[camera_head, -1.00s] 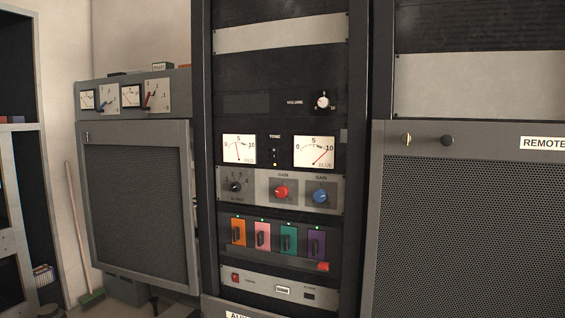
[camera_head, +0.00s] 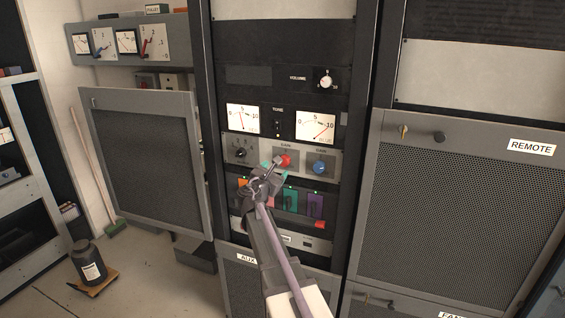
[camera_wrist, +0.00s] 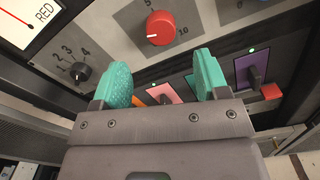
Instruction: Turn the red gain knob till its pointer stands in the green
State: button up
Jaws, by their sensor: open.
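The red gain knob (camera_head: 285,160) sits on a light grey panel, left of a blue knob. In the wrist view the red knob (camera_wrist: 160,25) is just beyond my fingertips, with a small pale mark on its face. My gripper (camera_head: 274,170) is in front of the panel, partly covering the area below the knob. Its two teal fingers (camera_wrist: 163,72) are open, apart and empty, with the knob centred ahead between them, not gripped. The left meter (camera_head: 243,118), marked RED, has its red needle left of upright. I cannot make out a green zone on it.
The blue gain knob (camera_head: 320,167) is close on the right, and a black selector knob (camera_head: 241,152) on the left. Coloured switch modules, such as the purple one (camera_head: 315,204), lie below. The blue meter (camera_head: 316,125) is above.

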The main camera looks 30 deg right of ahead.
jog(key=x, duration=0.7)
jog(key=shift+w+d, duration=0.2)
jog(key=shift+d, duration=0.15)
jog(key=shift+c, duration=0.2)
jog(key=shift+f, duration=0.1)
jog(key=c, duration=0.9)
